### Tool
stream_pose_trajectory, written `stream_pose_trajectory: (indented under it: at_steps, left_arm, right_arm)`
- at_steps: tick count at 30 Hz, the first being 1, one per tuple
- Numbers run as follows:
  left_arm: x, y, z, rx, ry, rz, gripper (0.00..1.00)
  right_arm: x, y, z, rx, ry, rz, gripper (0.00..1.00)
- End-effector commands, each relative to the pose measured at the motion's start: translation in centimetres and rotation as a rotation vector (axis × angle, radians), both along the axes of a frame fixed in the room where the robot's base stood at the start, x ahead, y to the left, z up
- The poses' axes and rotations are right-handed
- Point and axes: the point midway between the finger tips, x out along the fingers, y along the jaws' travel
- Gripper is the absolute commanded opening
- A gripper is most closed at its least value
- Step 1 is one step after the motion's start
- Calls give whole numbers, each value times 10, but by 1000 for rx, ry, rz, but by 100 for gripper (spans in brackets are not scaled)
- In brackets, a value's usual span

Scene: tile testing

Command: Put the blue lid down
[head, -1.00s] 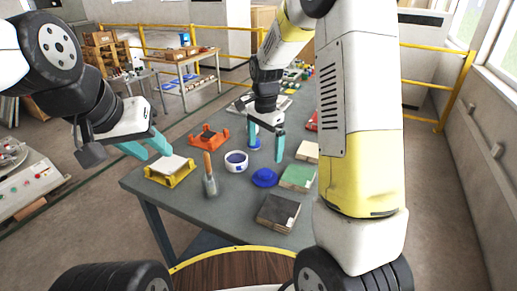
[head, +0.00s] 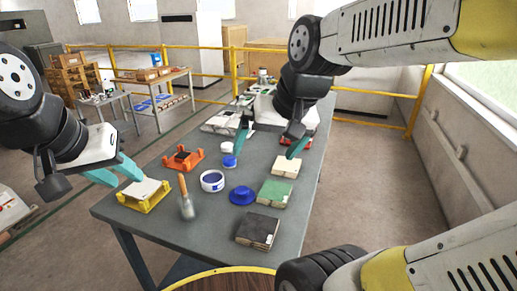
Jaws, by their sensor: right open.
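A blue lid with a wide brim and raised middle (head: 242,196) lies on the grey table, right of a white tub with blue inside (head: 212,181). A smaller blue round piece (head: 229,162) sits further back, beside a small white round piece (head: 227,148); which blue piece is the task's lid is not certain. My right gripper (head: 269,144) is open with widely spread teal fingers, above the table's far part and apart from both blue pieces. My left gripper (head: 119,173) is open beside a yellow holder with a white tile (head: 144,194).
A trowel with a wooden handle (head: 185,197) stands near the yellow holder. An orange holder (head: 184,158) is behind it. Green (head: 275,193), cream (head: 286,166) and dark (head: 258,231) tile stacks line the right side.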

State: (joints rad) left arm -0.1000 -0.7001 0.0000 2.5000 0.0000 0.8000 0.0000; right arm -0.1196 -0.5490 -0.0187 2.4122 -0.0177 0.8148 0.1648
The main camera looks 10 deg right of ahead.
Motion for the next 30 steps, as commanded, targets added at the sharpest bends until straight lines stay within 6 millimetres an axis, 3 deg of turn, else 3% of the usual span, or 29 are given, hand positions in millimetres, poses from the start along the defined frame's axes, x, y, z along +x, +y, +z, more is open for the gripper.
stream_pose_trajectory:
  at_steps: [3, 7, 30]
  left_arm:
    - [0, 0, 0, 0, 0, 0, 36]
    - [0, 0, 0, 0, 0, 0, 36]
    - [0, 0, 0, 0, 0, 0, 36]
  right_arm:
    - [-20, -1, 2, -36, -66, 71, 100]
    - [-30, -1, 1, -60, -100, 113, 100]
    - [-32, -1, 1, -64, -105, 121, 100]
